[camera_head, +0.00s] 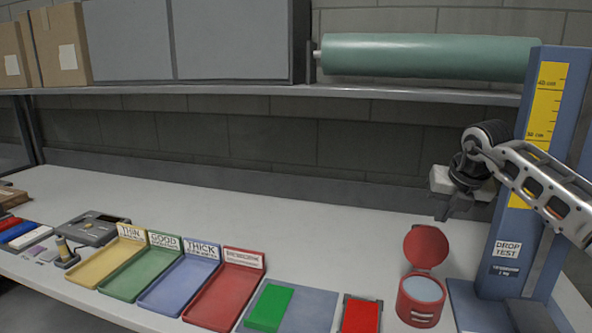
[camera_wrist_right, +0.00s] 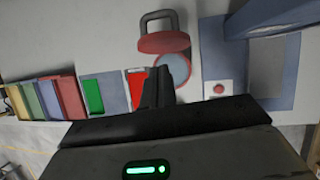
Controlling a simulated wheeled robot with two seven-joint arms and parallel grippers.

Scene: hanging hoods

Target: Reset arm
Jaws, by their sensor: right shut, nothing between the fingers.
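My right gripper (camera_head: 445,208) hangs at the end of my right arm, which comes in from the right. It is above the bench, in front of the blue drop test stand (camera_head: 510,225) and above the open red round container (camera_head: 418,312). In the right wrist view its fingers (camera_wrist_right: 168,85) are together with nothing between them. Beyond the fingertips that view shows the container's pale blue inside (camera_wrist_right: 172,70) and its raised red lid (camera_wrist_right: 165,42). My left gripper does not show in either view.
Yellow, green, blue and red trays (camera_head: 258,260) stand in a row on the bench (camera_head: 330,235). A green block (camera_head: 270,307) lies on a blue-grey mat (camera_head: 308,310), beside a red pad (camera_head: 360,315). A shelf (camera_head: 400,94) with a green roll (camera_head: 430,57) runs above. The bench's middle back is clear.

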